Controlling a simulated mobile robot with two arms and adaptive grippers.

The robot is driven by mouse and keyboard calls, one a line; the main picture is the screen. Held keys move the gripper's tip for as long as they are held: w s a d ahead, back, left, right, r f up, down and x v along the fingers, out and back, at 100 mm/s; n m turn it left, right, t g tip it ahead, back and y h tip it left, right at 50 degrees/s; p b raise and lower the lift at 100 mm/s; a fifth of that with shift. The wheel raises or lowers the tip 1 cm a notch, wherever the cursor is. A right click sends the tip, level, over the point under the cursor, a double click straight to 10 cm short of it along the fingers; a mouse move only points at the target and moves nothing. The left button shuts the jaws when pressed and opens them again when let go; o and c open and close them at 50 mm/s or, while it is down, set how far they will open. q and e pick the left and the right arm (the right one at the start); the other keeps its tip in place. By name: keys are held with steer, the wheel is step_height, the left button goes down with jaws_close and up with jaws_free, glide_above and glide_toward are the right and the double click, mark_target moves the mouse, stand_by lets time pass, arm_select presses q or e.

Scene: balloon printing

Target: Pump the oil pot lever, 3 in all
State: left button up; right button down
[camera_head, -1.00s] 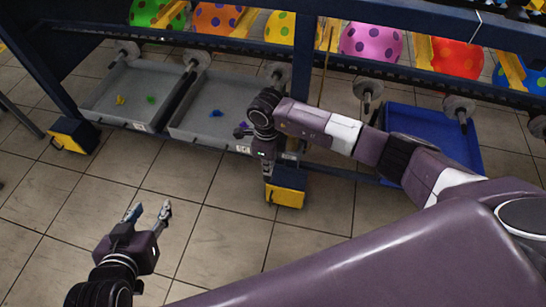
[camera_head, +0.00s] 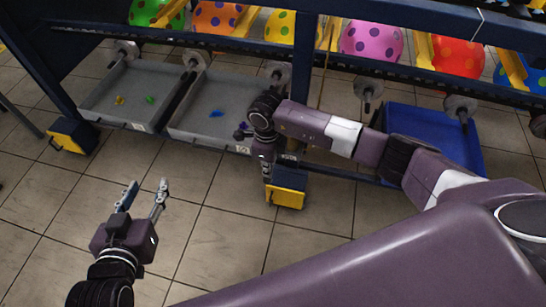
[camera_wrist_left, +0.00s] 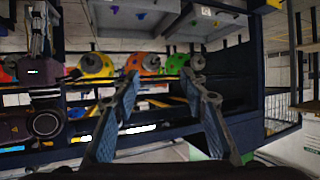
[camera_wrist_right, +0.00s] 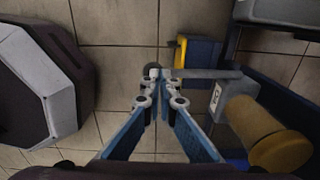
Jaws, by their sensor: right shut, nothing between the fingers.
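My left gripper (camera_head: 145,190) is open and empty above the tiled floor at the lower left of the head view. Its two spread fingers also show in the left wrist view (camera_wrist_left: 160,82). My right gripper (camera_wrist_right: 162,82) is shut with nothing between its fingers. In the right wrist view its tips are by a thin grey bar (camera_wrist_right: 205,73); I cannot tell whether they touch. This bar may be the lever, with a tan cylinder (camera_wrist_right: 262,128) beside it. In the head view the right arm covers this place, and no oil pot shows clearly there.
Grey trays (camera_head: 140,85) hold small coloured pieces under a blue rack. A blue tray (camera_head: 400,118) is at the right. Spotted balloons (camera_head: 370,42) line the rack. A yellow-and-blue foot (camera_head: 287,190) is below my right gripper. The floor in front is clear.

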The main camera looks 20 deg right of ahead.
steer(key=shift+f+b, duration=0.5)
steer(key=shift+f, duration=0.25)
steer(key=shift+f+b, duration=0.45)
steer(key=shift+f, duration=0.15)
arm_select(q)
step_height(320, 180, up, 10)
steer(key=w+d+t+h, duration=0.1)
steer(key=w+d+t, duration=0.1)
steer(key=t, duration=0.3)
steer(key=shift+w+h, duration=0.3)
steer(key=shift+w, duration=0.1)
